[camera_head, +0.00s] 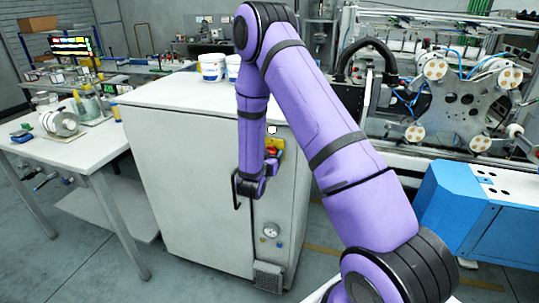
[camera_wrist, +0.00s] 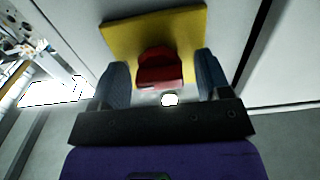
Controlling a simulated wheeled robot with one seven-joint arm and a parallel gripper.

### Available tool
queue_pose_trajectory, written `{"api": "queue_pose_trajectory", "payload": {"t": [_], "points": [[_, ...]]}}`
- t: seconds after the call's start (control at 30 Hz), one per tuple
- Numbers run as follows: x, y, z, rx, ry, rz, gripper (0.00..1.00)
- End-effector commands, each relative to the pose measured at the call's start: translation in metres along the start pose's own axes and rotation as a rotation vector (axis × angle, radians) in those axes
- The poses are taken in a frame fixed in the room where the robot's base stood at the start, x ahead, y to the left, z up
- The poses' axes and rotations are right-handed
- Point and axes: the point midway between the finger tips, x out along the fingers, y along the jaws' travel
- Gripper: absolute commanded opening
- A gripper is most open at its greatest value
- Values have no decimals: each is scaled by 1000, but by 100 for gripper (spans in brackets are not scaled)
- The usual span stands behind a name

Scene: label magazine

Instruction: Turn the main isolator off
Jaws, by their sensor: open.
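The main isolator is a red handle (camera_wrist: 158,74) on a yellow plate (camera_wrist: 122,36), fixed to the side of the white cabinet. In the head view, part of the yellow plate (camera_head: 276,143) and the red handle (camera_head: 272,152) show just right of my forearm. My gripper (camera_wrist: 162,60) is open in the wrist view, with one dark blue finger on each side of the red handle. Gaps show between the handle and both fingers, so it is not gripped. In the head view my wrist hides most of the gripper.
The cabinet (camera_head: 180,170) has a gauge (camera_head: 271,230) low on the same side. White tubs (camera_head: 212,67) stand on its top. A white table (camera_head: 85,148) with tools is at left. A blue machine housing (camera_head: 455,205) and the label machine (camera_head: 470,95) are at right.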

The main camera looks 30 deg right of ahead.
Motion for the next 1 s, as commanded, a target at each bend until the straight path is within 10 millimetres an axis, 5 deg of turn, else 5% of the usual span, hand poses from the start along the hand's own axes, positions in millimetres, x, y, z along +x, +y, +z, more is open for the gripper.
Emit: {"api": "queue_pose_trajectory", "payload": {"t": [0.2, 0.4, 1.0], "points": [[0, 0, 0, 0, 0, 0, 68], [0, 0, 0, 0, 0, 0, 22], [-1, -1, 0, -185, 0, -3, 21]]}}
